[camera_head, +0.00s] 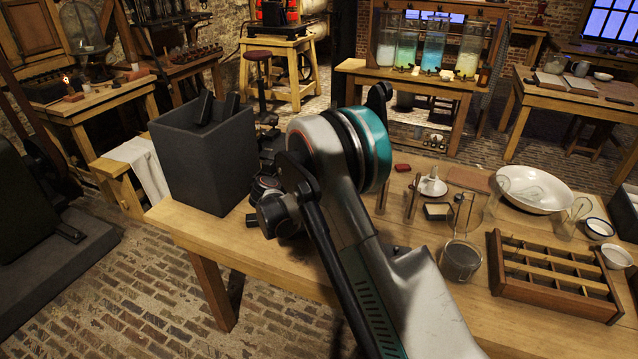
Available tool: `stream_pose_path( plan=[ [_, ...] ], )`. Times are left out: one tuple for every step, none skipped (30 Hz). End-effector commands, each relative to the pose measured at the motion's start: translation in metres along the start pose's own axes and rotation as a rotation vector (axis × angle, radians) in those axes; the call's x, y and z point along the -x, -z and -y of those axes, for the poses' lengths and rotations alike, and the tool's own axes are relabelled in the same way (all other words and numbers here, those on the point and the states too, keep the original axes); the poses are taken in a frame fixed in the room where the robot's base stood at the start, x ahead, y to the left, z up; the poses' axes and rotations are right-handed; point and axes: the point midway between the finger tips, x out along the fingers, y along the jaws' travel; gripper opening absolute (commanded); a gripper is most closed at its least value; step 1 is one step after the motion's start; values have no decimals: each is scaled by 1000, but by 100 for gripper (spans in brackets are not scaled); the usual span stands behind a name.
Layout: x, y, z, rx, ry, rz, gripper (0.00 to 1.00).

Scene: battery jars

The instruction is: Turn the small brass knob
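I cannot pick out a small brass knob in this view. Several glass battery jars (432,50) with pale, green and blue liquid stand in a row in a wooden rack at the back. Small dark fittings, too small to make out, sit at their lower fronts. My own arm, grey with a teal band, fills the middle of the view and hides part of the near bench (190,222) and the floor behind it.
A dark open box (205,160) stands on the near bench's left end. Right of my arm are a glass jar (461,258), a white basin (534,188) and a divided wooden tray (553,275). A stool (259,57) stands behind. Brick floor (130,290) is clear at lower left.

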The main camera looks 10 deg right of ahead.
Motion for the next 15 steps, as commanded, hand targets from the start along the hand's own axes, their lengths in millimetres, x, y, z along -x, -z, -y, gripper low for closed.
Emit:
stream_pose_path(
  plan=[
    [0,0,0,6,-2,0,0],
    [0,0,0,8,-3,0,0],
    [0,0,0,11,-4,0,0],
    [0,0,0,12,-5,-1,0],
    [0,0,0,13,-5,-1,0],
    [0,0,0,14,-5,-1,0],
    [0,0,0,14,-5,-1,0],
    [0,0,0,14,-5,-1,0],
    [0,0,0,14,-5,-1,0],
    [0,0,0,13,-5,-1,0],
    [0,0,0,13,-5,-1,0],
    [0,0,0,13,-5,-1,0],
    [0,0,0,13,-5,-1,0],
    [0,0,0,13,-5,-1,0],
    [0,0,0,13,-5,-1,21]
  ],
)
